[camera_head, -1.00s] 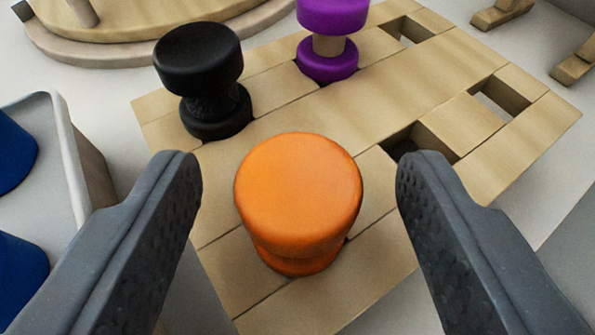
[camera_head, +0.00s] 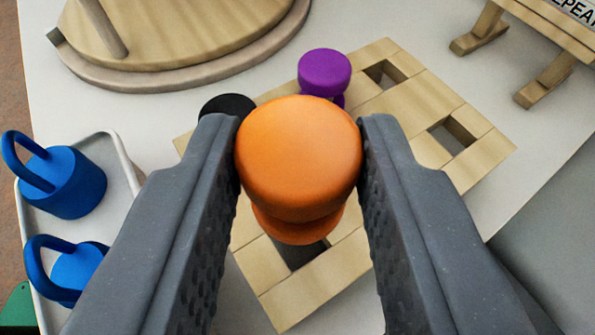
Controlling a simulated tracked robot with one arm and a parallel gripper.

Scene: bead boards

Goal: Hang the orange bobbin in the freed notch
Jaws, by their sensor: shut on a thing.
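My gripper (camera_head: 299,150) is shut on the orange bobbin (camera_head: 299,160), with one finger against each side of its top. The bobbin is upright and held above the wooden notched board (camera_head: 420,95). A dark notch (camera_head: 298,252) shows empty just below the bobbin. The purple bobbin (camera_head: 324,73) stands in a notch at the board's far side. The black bobbin (camera_head: 228,104) is at the far left, mostly hidden by my left finger. Two empty notches show on the right side, one at the back (camera_head: 385,75) and one nearer (camera_head: 452,138). My fingers and the orange bobbin hide the board's middle.
A white tray (camera_head: 130,165) with two blue handled weights (camera_head: 65,185) stands at left. A round wooden base (camera_head: 180,60) with a post is at the back left. A wooden stand (camera_head: 545,80) with a sign is at the back right. Bare table lies between them.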

